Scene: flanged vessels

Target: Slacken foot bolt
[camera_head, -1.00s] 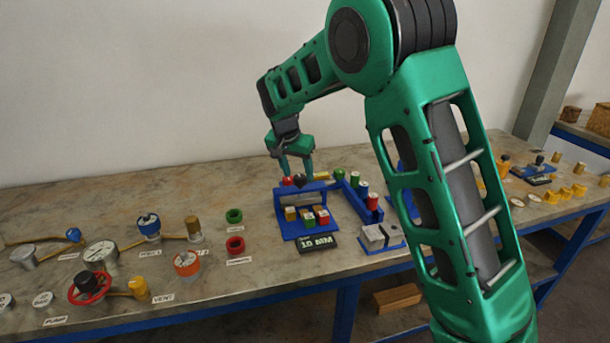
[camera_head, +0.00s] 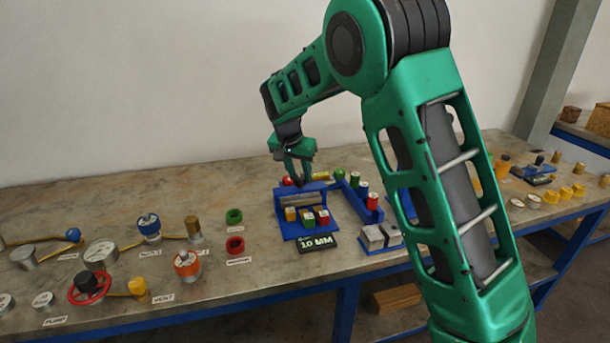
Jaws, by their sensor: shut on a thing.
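My gripper (camera_head: 298,182) is green and points down at the back edge of a blue fixture (camera_head: 291,231) on the bench. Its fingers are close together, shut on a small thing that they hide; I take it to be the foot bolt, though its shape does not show. The fixture has a grey bar (camera_head: 300,200) across its back. Several small yellow, green and red blocks stand in front of the bar. A dark plate (camera_head: 318,243) reading "10 MM" lies at the fixture's front.
A blue rail with green, white and red cylinders (camera_head: 373,201) runs to the right. A grey block (camera_head: 378,236) stands in front of it. Gauges and valves, among them a red handwheel (camera_head: 90,287), fill the left.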

